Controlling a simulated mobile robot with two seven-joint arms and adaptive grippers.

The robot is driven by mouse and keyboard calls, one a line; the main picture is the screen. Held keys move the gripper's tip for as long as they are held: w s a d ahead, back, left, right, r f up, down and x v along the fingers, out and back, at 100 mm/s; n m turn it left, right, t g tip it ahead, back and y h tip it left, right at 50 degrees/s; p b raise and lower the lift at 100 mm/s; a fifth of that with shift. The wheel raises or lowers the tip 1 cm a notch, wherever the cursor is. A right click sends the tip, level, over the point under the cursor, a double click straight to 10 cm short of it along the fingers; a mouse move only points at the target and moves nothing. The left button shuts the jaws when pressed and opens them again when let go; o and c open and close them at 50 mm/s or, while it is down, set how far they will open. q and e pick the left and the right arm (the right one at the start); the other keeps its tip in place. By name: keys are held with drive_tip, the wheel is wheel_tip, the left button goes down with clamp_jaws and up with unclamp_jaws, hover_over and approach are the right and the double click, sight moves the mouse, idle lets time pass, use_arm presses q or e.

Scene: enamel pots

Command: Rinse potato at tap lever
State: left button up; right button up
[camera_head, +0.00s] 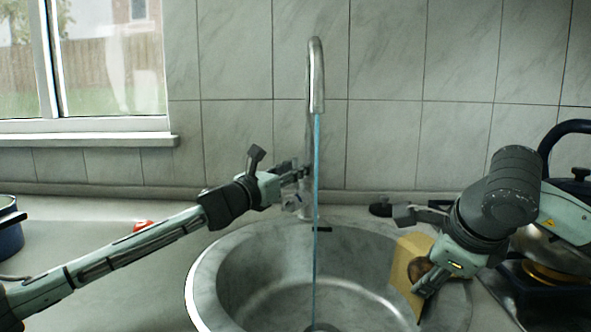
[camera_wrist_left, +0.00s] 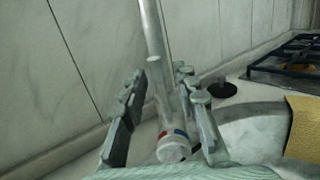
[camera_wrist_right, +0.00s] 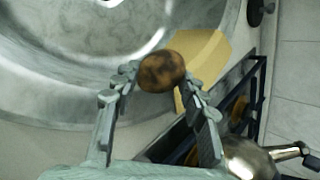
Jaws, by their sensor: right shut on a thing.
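The chrome tap (camera_head: 316,75) stands behind the round metal sink (camera_head: 205,290), and a blue stream of water (camera_head: 316,190) falls from its spout into the sink. My left gripper (camera_head: 298,176) is at the tap's lower body. In the left wrist view its open fingers stand on both sides of the tap's short cylinder with red and blue marks (camera_wrist_left: 172,146); contact cannot be told. My right gripper (camera_wrist_right: 160,80) is shut on the brown, mottled potato (camera_wrist_right: 161,71). It holds the potato (camera_head: 420,268) at the sink's right side, apart from the stream.
A yellow block (camera_head: 402,262) is at the sink's right rim, partly behind the potato. A black round piece (camera_head: 381,209) lies behind the sink. A dark rack with cookware (camera_head: 560,285) is at the right. A blue pot (camera_head: 9,238) and a small red thing (camera_head: 142,224) are at the left.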

use_arm(q)
drive_tip(key=v, duration=1.2)
idle(0.3)
